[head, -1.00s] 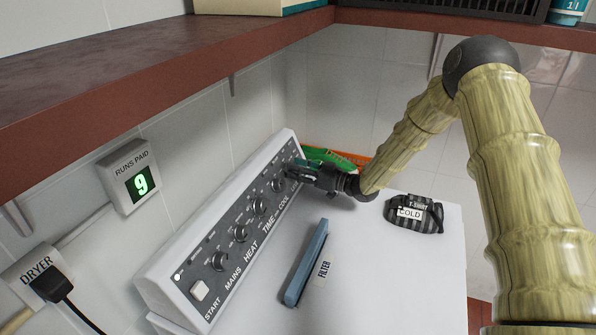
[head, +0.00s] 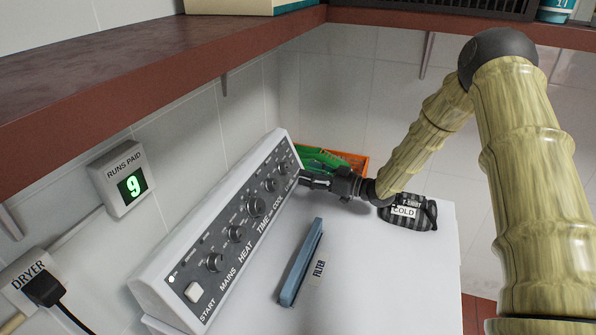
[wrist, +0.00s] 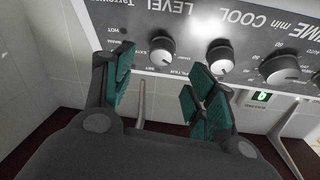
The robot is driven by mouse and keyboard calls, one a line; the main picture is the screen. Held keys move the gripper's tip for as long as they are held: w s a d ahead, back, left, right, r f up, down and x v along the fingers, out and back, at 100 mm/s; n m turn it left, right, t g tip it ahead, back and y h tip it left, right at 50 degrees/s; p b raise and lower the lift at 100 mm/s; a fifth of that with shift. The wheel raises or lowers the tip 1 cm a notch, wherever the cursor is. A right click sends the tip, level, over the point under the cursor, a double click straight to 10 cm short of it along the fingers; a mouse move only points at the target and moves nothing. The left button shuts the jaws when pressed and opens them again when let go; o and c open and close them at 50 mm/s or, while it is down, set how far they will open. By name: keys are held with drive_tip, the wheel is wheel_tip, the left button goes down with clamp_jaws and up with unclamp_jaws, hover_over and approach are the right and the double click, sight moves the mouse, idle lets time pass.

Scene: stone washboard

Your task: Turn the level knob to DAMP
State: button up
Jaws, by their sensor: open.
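The level knob (wrist: 161,50) is a round dark knob under the LEVEL label on the dryer's panel, upside down in the wrist view. In the head view the level knob (head: 284,168) is the small one near the panel's far end. The tiny marks around it are too small to read surely, and I cannot tell its setting. My gripper (wrist: 160,88) is open and empty, with green pads. The knob shows between and beyond its fingertips, apart from them. In the head view my gripper (head: 312,181) is just right of the panel's far end.
The cool knob (wrist: 220,57) and time knob (wrist: 280,68) sit beside the level knob. The start button (head: 193,292) is at the near end. A blue filter handle (head: 301,262) and a striped COLD bundle (head: 407,212) are on the white top. An orange crate (head: 352,160) is behind.

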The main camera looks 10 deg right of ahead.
drive_tip(key=shift+v, duration=2.75)
drive_tip(key=shift+a, duration=0.1)
